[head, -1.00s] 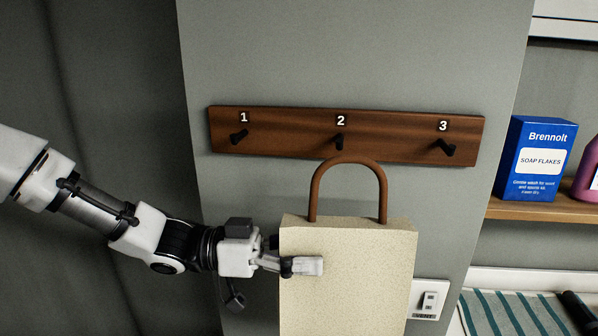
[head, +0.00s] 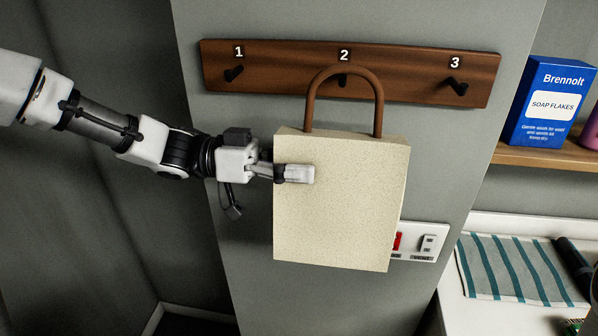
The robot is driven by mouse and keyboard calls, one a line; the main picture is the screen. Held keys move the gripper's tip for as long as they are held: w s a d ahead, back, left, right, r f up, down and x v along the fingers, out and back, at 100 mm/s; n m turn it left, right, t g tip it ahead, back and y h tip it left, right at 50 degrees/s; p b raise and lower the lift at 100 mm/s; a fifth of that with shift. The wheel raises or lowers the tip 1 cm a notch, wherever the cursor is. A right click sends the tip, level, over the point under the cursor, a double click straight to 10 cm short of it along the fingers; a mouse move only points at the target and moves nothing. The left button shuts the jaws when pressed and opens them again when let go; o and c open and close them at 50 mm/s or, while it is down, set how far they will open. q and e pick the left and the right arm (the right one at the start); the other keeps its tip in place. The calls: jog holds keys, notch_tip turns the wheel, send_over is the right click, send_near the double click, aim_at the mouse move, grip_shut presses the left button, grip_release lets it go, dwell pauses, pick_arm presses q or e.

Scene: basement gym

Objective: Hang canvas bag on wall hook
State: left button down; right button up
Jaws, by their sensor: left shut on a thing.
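The canvas bag (head: 345,205) is cream, with a brown arched handle (head: 312,100). My left gripper (head: 295,173) is shut on the bag's left edge and holds it upright in front of the wall. A brown wooden hook board (head: 290,75) carries black hook 1 (head: 234,73), hook 2 (head: 343,80) and hook 3 (head: 456,86). The top of the handle overlaps the board, and hook 2 shows through the handle's loop. I cannot tell how far the handle is from the hook in depth. My right gripper is not in view.
A switch plate (head: 428,244) with a red switch is on the wall, partly behind the bag's lower right. At right, a shelf (head: 540,156) holds a blue soap flakes box (head: 548,103) and a pink container (head: 590,130). A striped cloth (head: 515,268) lies on a white surface below.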

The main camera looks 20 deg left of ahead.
pick_arm(q)
jog(key=shift+w+f, duration=0.1)
jog(key=shift+w, duration=0.4)
jog(key=w, duration=0.1)
jog(key=w+a, duration=0.1)
jog(key=w+f, duration=0.1)
jog(key=w, duration=0.1)
jog(key=shift+a+f, duration=0.1)
jog(key=shift+a, duration=0.1)
jog(key=shift+s, duration=0.1)
